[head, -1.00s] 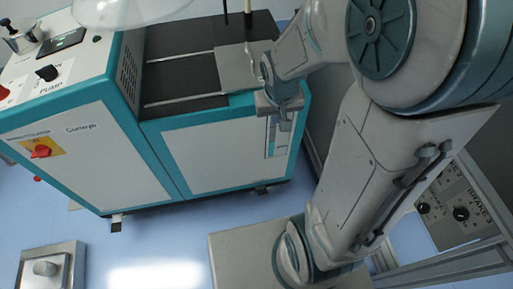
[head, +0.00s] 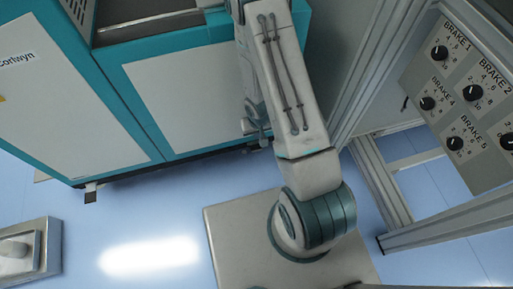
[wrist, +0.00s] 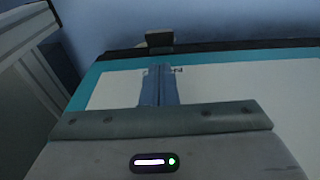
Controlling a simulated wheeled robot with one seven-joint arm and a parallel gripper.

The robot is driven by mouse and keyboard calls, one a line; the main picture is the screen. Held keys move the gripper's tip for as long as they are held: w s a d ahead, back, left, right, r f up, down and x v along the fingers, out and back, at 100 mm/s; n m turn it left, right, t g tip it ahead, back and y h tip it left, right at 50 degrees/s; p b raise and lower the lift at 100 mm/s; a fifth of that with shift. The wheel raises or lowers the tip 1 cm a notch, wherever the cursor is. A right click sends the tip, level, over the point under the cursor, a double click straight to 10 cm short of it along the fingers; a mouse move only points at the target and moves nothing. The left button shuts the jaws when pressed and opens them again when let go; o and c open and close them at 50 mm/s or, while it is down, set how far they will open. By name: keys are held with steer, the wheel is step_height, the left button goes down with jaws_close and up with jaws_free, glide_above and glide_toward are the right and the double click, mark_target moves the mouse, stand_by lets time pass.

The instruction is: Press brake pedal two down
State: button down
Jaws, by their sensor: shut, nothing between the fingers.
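A grey metal foot pedal unit (head: 28,250) with a rounded raised pad lies on the blue floor at the lower left of the head view, cut by the picture edge. No label shows on it, so I cannot tell whether it is brake pedal two. My gripper (wrist: 158,85) is shut and empty in the wrist view, in front of the white cabinet panel (wrist: 225,82). In the head view my arm mostly hides the gripper, beside the cabinet's right part. The gripper is well to the right of the pedal unit, apart from it. No pedal shows in the wrist view.
A teal and white cabinet (head: 205,100) fills the upper left. A panel with labelled brake knobs (head: 472,93) and a metal frame (head: 440,228) stand at the right. Blue floor (head: 130,215) is open between the pedal unit and my base.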

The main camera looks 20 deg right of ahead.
mark_target(256, 148)
steer(key=shift+f, duration=0.2)
steer(key=f+b, duration=0.1)
steer(key=f, duration=0.2)
steer(key=f+b, duration=0.1)
steer(key=f, duration=0.2)
steer(key=w+f+b, duration=0.1)
steer(key=f+b, duration=0.1)
steer(key=f, duration=0.2)
stand_by(0.5)
